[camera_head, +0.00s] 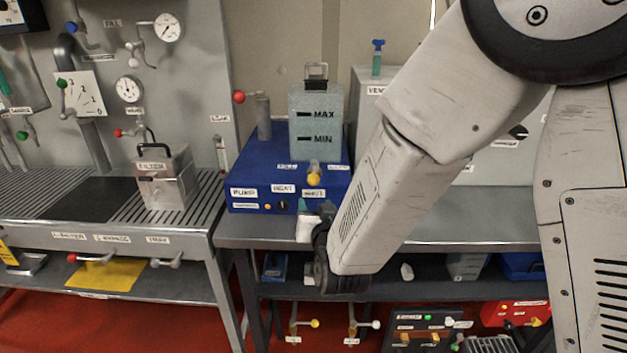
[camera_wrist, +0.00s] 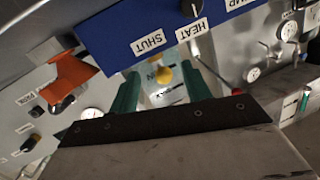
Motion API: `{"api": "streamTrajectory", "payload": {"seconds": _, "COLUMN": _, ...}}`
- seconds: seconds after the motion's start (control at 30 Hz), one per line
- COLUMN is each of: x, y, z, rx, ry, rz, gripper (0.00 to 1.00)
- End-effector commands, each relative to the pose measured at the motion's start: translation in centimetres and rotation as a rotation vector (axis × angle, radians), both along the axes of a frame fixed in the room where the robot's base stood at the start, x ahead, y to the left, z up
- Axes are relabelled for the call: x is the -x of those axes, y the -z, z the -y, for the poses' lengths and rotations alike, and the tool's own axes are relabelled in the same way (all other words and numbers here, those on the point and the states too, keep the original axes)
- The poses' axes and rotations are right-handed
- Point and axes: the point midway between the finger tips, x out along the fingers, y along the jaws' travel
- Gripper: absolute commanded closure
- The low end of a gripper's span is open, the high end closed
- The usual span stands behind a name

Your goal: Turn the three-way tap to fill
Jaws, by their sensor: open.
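The three-way tap (camera_head: 314,178) has a yellow knob and sits on top of the blue pump unit (camera_head: 243,184), near its front edge. Its knob points to the front, by the SHUT label. Two small labels flank it, too small to read surely. In the wrist view the yellow knob (camera_wrist: 163,75) appears between my green fingertips, with the SHUT label (camera_wrist: 147,43) close by. My gripper (camera_head: 314,222) is open and empty, low in front of the unit. I cannot tell its exact distance from the knob; no contact shows.
A tank marked MAX and MIN (camera_head: 315,123) stands behind the tap. A red-knobbed lever (camera_head: 239,98) rises at its left. A metal filter box (camera_head: 166,182) stands on the left bench. The bench top (camera_head: 480,230) at right is partly hidden by my arm.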

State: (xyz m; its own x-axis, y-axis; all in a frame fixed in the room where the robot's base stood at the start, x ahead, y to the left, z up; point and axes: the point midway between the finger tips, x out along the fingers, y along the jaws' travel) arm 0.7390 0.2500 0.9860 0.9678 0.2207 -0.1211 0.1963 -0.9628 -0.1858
Motion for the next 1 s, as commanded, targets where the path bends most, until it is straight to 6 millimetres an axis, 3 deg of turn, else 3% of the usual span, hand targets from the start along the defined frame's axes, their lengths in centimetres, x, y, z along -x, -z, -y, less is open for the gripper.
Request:
{"api": "streamTrajectory", "payload": {"seconds": 0.1, "x": -0.3, "y": -2.0, "z": 0.5, "rx": -0.024, "ry": 0.026, "rz": 0.092, "gripper": 0.52}}
{"api": "streamTrajectory", "payload": {"seconds": 0.2, "x": -0.7, "y": -2.5, "z": 0.5, "rx": -0.031, "ry": 0.030, "rz": 0.120, "gripper": 0.52}}
{"api": "streamTrajectory", "payload": {"seconds": 0.7, "x": -7.4, "y": -2.5, "z": -0.8, "rx": -0.031, "ry": 0.030, "rz": 0.119, "gripper": 0.52}}
{"api": "streamTrajectory", "payload": {"seconds": 1.0, "x": -8.0, "y": -2.5, "z": -1.0, "rx": -0.030, "ry": 0.028, "rz": 0.118, "gripper": 0.52}}
